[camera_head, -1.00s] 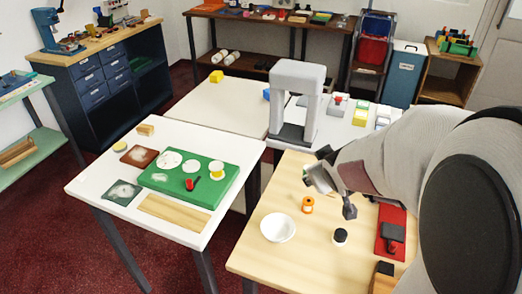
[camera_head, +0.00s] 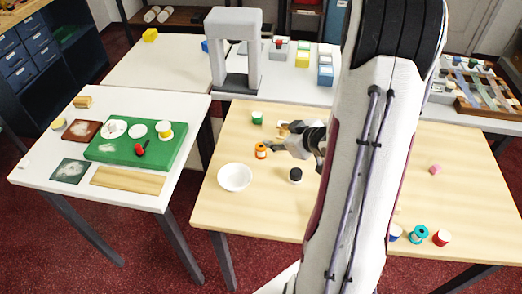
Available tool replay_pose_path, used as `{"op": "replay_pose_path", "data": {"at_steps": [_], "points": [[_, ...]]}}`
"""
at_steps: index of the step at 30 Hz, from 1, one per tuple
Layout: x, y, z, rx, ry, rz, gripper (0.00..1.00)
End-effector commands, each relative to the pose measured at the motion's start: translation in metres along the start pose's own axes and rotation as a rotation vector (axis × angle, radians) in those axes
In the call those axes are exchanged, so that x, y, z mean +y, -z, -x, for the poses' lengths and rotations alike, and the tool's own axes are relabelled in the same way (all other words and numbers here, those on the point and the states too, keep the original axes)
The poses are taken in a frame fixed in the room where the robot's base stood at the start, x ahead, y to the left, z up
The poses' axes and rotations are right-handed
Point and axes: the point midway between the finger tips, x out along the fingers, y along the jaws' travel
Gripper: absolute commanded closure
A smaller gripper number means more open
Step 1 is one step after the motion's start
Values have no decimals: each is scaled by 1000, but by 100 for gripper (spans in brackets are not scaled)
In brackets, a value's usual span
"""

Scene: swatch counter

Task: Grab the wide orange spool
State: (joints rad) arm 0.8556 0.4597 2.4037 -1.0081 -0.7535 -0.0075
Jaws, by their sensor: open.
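The orange spool (camera_head: 261,151) stands on the light wooden table (camera_head: 225,215), between the white bowl and my gripper. My gripper (camera_head: 275,142) is open and sits just right of the orange spool, low over the table. Its fingers point left toward the spool; I cannot tell whether they touch it. My own arm hides the middle of the table to the right of the gripper.
A white bowl (camera_head: 235,177) and a black-topped spool (camera_head: 295,175) stand nearby. A green spool (camera_head: 257,118) stands behind. Teal (camera_head: 419,233), red (camera_head: 441,237) and pink (camera_head: 435,169) spools stand right of my arm. A grey arch (camera_head: 234,50) rises behind the table.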

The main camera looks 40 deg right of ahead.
Motion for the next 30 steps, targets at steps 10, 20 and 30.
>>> {"op": "replay_pose_path", "data": {"at_steps": [10, 20, 30], "points": [[-17, -37, -7, 154, 109, -99, 53], [-30, -50, -1, 271, 166, -175, 53], [-31, -50, -1, 281, 170, -180, 53]]}}
